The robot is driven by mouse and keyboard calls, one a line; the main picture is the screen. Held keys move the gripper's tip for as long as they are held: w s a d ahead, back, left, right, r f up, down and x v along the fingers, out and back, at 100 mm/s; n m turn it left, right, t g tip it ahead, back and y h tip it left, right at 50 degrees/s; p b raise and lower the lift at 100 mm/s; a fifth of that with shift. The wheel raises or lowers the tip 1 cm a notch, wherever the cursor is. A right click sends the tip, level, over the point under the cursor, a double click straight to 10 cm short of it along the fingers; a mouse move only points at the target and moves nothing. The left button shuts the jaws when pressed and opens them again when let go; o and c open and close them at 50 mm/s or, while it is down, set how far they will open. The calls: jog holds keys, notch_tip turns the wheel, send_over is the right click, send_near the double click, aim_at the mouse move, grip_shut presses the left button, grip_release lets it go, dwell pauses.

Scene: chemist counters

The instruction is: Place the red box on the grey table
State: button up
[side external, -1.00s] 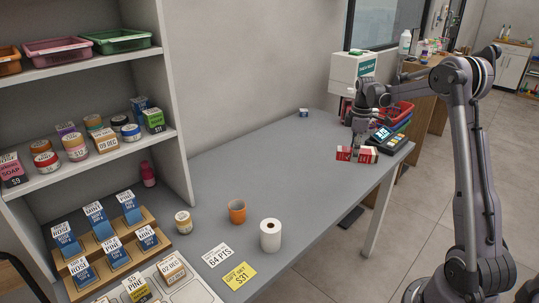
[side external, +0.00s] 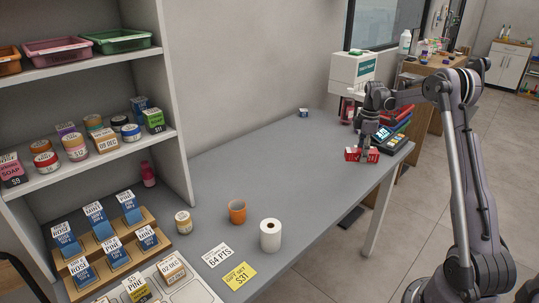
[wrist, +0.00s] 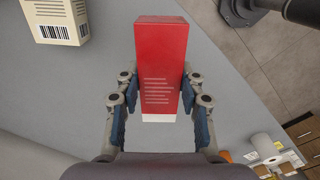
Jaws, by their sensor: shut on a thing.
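The red box (side external: 362,156) is at the far right end of the grey table (side external: 285,160), in front of the card terminal. My gripper (side external: 364,149) points down over it with a finger on each side. In the wrist view the red box (wrist: 160,65) sits between the two blue-padded fingers of my gripper (wrist: 158,95), which are shut on it. The grey table (wrist: 80,105) lies behind it there. I cannot tell whether the box touches the table or hangs just above it.
A card terminal (side external: 392,141) and a white dispenser (side external: 351,72) stand close behind my gripper. A white roll (side external: 270,236), an orange cup (side external: 237,212) and a small jar (side external: 183,222) stand nearer the camera. The middle of the table is clear.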

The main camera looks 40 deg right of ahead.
send_over(337, 174)
notch_tip(337, 174, down, 5)
jog(key=shift+r, duration=0.2)
jog(key=shift+f, duration=1.8)
jog(key=shift+f, duration=0.2)
jog(key=o, duration=1.2)
